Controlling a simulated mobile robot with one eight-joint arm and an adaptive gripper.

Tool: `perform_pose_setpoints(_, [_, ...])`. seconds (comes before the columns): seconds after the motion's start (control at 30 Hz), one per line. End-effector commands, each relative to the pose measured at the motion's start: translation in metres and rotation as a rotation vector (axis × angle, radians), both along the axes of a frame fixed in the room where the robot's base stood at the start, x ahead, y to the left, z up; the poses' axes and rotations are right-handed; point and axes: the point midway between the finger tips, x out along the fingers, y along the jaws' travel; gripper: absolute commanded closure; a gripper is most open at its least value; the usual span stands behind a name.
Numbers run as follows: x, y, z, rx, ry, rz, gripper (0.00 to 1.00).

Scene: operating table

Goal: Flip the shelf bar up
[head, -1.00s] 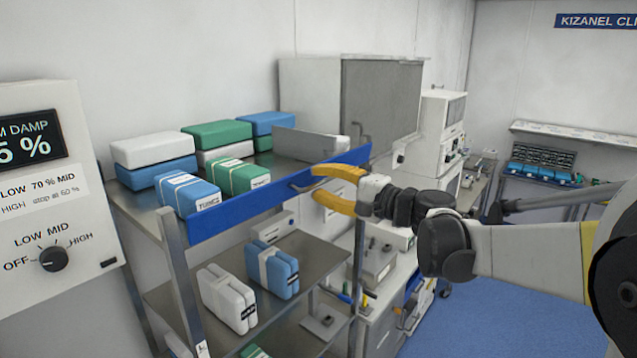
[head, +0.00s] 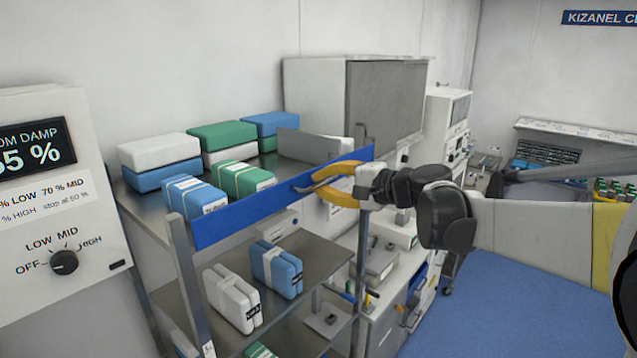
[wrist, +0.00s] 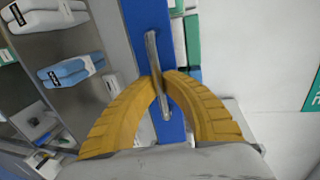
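The shelf bar (head: 255,212) is a long blue strip along the front edge of the upper metal shelf. It carries a thin metal handle (wrist: 152,60), which shows upright against the blue bar in the wrist view. My gripper (head: 316,184) has two curved yellow fingers and reaches the bar from the right. In the wrist view the fingertips (wrist: 161,76) sit close on both sides of the handle, and the gripper looks shut on it. The lower part of the handle shows between the fingers.
White, blue and green packs (head: 240,178) stand on the upper shelf behind the bar. More packs (head: 276,268) lie on the shelf below. A control panel (head: 50,220) is at the left, a grey cabinet (head: 385,105) behind. Blue floor is clear at lower right.

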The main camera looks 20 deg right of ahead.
Motion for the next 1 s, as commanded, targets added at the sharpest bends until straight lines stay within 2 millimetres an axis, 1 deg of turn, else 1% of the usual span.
perform_pose_setpoints(0.03, [0.0,-0.001,0.0,0.0,0.0,-0.001,0.77])
perform_pose_setpoints(0.07, [0.0,-0.001,0.0,0.0,0.0,-0.001,0.68])
perform_pose_setpoints(0.37, [-0.001,-0.001,0.0,-0.001,-0.001,0.0,0.68])
perform_pose_setpoints(0.47, [-0.005,-0.005,0.001,-0.001,-0.001,-0.002,0.68])
perform_pose_setpoints(0.57, [-0.017,-0.014,0.005,-0.001,-0.001,-0.003,0.68])
perform_pose_setpoints(0.8, [-0.061,-0.045,0.016,-0.001,-0.001,-0.005,0.68])
perform_pose_setpoints(0.9, [-0.076,-0.056,0.02,0.0,0.0,-0.005,0.68])
perform_pose_setpoints(1.0, [-0.086,-0.064,0.024,0.001,-0.001,-0.004,0.68])
